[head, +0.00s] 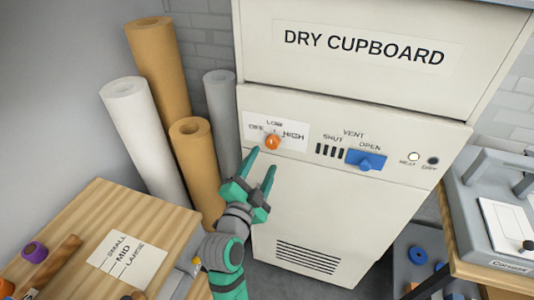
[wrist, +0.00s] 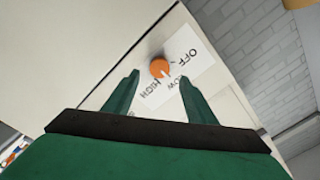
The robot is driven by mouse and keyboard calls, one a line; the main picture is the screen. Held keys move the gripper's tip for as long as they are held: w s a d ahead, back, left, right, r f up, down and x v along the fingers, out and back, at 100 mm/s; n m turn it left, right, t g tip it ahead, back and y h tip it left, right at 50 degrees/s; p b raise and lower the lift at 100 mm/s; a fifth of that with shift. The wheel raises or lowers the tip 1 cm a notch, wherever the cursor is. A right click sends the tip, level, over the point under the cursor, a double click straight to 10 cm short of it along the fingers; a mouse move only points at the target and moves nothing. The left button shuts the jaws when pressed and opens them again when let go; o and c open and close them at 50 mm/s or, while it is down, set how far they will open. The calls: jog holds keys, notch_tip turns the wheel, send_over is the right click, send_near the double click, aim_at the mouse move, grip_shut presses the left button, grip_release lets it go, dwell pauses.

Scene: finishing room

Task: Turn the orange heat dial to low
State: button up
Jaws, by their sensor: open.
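The orange heat dial (head: 272,142) is on the white label plate (head: 291,130) of the dry cupboard's front panel, marked OFF, LOW and HIGH. Its white pointer mark is small; in the wrist view the dial (wrist: 160,68) shows a pale mark on the side toward the lettering, but I cannot tell the exact setting. My gripper (head: 261,168) is open and empty, just below and in front of the dial. In the wrist view the two green fingers stand apart on either side of the dial, apparently not touching it.
The dry cupboard (head: 330,215) also has a blue vent slider (head: 366,160) right of the dial. Paper rolls (head: 195,165) stand at the left. A wooden table (head: 160,215) is at lower left, and a bench with a grey machine (head: 497,200) at right.

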jog(key=shift+v, duration=1.8)
jog(key=s+d+f+n+g+y, duration=0.15)
jog(key=s+f+n+y, duration=0.35)
jog(key=s+f+n, duration=0.8)
jog(key=s+d+f, duration=0.1)
jog(key=s+f, duration=0.3)
jog(key=s, duration=0.8)
jog(key=s+d+f, duration=0.1)
jog(key=s+f, duration=0.3)
jog(key=s, duration=0.8)
jog(key=shift+s+n, duration=0.3)
jog(key=shift+s, duration=0.1)
